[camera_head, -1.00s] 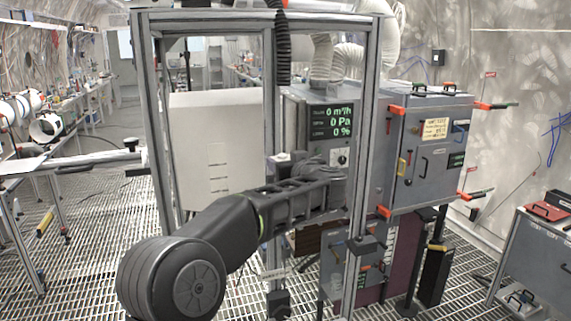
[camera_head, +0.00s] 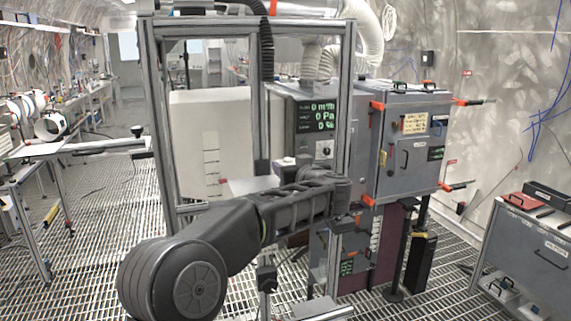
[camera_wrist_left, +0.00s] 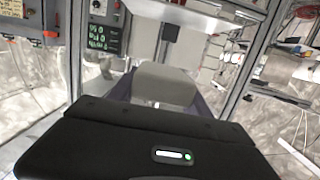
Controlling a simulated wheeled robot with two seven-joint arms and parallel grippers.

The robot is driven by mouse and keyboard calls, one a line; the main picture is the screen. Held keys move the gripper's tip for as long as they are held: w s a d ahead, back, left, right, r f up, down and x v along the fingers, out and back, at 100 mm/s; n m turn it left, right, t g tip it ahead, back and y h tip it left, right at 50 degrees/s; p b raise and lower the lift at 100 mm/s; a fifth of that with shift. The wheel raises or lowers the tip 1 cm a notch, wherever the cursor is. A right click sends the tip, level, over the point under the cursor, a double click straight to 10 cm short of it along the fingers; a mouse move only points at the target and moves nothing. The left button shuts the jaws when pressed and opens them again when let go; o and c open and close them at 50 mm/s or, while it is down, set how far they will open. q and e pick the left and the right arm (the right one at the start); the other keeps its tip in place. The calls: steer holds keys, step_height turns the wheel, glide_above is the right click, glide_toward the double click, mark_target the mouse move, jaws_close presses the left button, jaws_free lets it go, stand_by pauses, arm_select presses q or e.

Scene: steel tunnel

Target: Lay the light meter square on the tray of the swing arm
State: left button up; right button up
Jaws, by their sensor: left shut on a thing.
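My left gripper (camera_head: 350,190) is at the end of my outstretched left arm, in front of the metal frame. Its fingertips cannot be made out in the head view. In the left wrist view, a pale grey block with rounded corners (camera_wrist_left: 166,84) lies just past the dark gripper body and appears to be the light meter. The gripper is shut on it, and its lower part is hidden. I cannot pick out the swing arm's tray with certainty. A pale flat plate (camera_head: 250,185) shows partly behind my forearm. My right gripper is not in view.
A frame post (camera_head: 347,100) stands close to my gripper. Behind are a unit with a green display (camera_head: 316,115) and a grey cabinet (camera_head: 408,160) with orange latches. A bench (camera_head: 80,148) is at left and a tool cart (camera_head: 525,245) at right. Grating floor lies between.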

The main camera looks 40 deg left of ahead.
arm_select(q)
steer(key=s+d+f+m+t+h, duration=0.2)
steer(key=d+f+m+h, duration=0.3)
steer(key=d+f, duration=0.9)
steer(key=s+d+f+m+t+h, duration=0.3)
steer(key=d+f+h, duration=0.5)
steer(key=d+f, duration=0.6)
step_height(320, 180, down, 4)
steer(key=m+t, duration=0.1)
steer(key=m, duration=0.1)
steer(key=shift+s+d+m+t, duration=0.25)
steer(key=shift+d+m+t, duration=0.15)
